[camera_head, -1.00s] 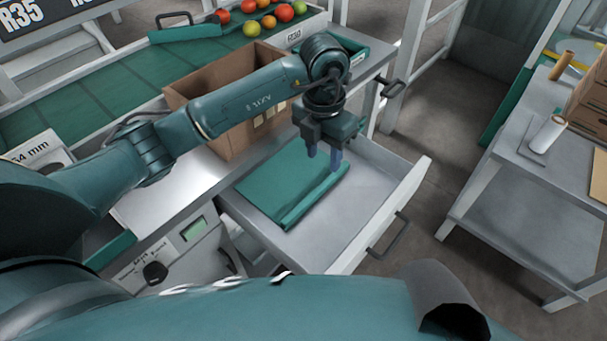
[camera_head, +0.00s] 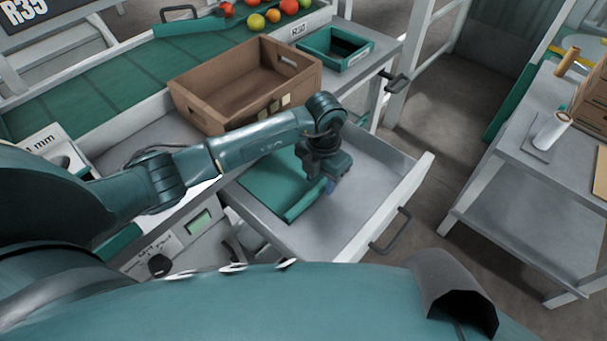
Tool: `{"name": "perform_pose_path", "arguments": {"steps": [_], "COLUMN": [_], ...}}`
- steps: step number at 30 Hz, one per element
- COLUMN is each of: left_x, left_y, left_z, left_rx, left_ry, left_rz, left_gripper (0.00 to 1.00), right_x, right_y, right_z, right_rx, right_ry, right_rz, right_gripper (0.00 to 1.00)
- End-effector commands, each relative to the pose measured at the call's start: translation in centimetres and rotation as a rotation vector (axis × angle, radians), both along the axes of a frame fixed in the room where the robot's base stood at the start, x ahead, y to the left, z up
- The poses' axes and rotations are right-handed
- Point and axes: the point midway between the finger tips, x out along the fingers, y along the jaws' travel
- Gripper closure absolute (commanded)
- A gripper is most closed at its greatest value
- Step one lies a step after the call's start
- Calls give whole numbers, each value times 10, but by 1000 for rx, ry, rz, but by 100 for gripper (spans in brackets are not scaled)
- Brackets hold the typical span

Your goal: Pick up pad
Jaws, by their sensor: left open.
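My left gripper (camera_head: 329,187) is low over the drawer, at the pad's right edge. It is open, with its fingers pointing down. My arm and gripper body hide the pad's upper part and most of the fingers, so I cannot tell whether they touch the pad. My right gripper is not in view.
A brown cardboard box (camera_head: 197,108) and a green tray (camera_head: 357,57) stand behind the drawer. Tomatoes (camera_head: 256,21) sit on the green conveyor belt. A side table (camera_head: 515,165) stands at the right. The drawer's right part is empty.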

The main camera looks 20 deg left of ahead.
Motion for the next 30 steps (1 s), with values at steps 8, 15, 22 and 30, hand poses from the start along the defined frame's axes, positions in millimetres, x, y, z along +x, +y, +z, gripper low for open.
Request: {"name": "perform_pose_path", "arguments": {"steps": [8,15,22,30], "left_x": [0,0,0,0], "left_y": [0,0,0,0], "left_z": [-11,-11,-10,-10], "left_rx": [0,0,0,1], "left_ry": [-2,-1,-1,-1], "left_rz": [-1,-1,0,0], "left_gripper": [58,72,91,100], "right_x": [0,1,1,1], "right_y": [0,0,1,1], "right_z": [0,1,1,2], "right_rx": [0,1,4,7], "right_ry": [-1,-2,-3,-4], "right_rz": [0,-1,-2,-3], "right_gripper": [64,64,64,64]}}
